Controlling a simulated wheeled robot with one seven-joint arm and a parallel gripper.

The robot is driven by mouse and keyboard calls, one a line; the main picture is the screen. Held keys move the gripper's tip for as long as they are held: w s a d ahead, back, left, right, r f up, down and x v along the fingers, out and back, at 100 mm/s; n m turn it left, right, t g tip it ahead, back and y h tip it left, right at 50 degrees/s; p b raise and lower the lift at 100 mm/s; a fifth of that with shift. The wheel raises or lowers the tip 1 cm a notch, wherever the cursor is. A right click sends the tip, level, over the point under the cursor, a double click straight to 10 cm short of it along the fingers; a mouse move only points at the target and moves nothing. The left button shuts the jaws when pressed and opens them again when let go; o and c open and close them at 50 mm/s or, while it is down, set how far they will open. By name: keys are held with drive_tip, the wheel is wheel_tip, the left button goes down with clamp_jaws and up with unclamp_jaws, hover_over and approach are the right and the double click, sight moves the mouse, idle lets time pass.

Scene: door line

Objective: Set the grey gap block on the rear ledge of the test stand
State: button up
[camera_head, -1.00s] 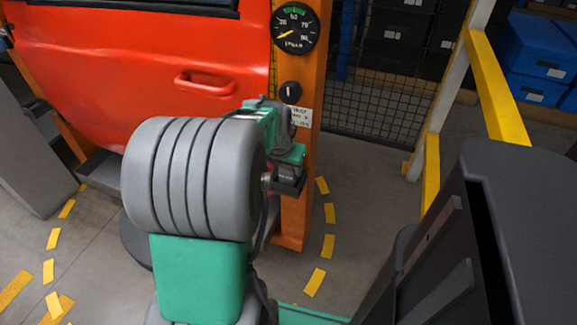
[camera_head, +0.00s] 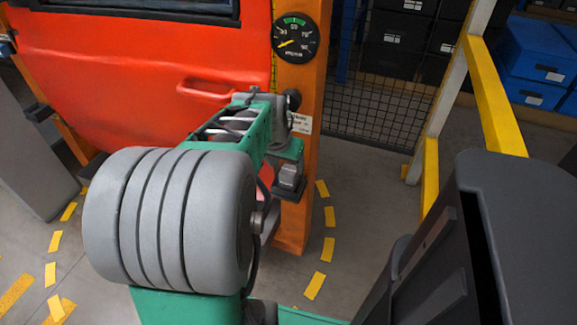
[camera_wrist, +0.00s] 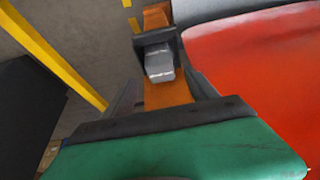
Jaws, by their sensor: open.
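The grey gap block (camera_head: 291,174) sits on a small dark ledge (camera_head: 290,192) on the orange post of the test stand, on the door-handle side. In the wrist view, the block (camera_wrist: 159,62) rests against the dark ledge (camera_wrist: 140,43), with the orange post behind it. My green gripper (camera_head: 287,150) is open, just above the block in the head view. In the wrist view, a green and black part of my gripper (camera_wrist: 160,118) fills the bottom, with a gap between it and the block. The fingertips are not clearly seen.
The red door (camera_head: 110,70) stands left of the orange post. A gauge (camera_head: 295,38) is high on the post. A second dark ledge (camera_head: 38,110) shows at far left. A yellow railing (camera_head: 497,95) and mesh are at right. Yellow dashes mark the floor.

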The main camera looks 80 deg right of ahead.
drive_tip(key=v, duration=0.5)
drive_tip(key=w+a+n+t+y, duration=0.2)
drive_tip(key=w+a+n, duration=0.6)
drive_tip(key=w+a, duration=1)
drive_tip(key=w+a+f+n+y, duration=0.1)
drive_tip(key=a+n, duration=0.4)
drive_tip(key=a, duration=0.7)
drive_tip(key=w+a+f+n+y, duration=0.1)
drive_tip(key=w+a+n, duration=0.3)
drive_tip(key=a, duration=0.8)
drive_tip(key=shift+f+n+t+y+p, duration=0.3)
drive_tip(key=shift+f+n+t+p, duration=0.1)
drive_tip(key=shift+f+n, duration=0.55)
drive_tip(key=shift+r, duration=0.1)
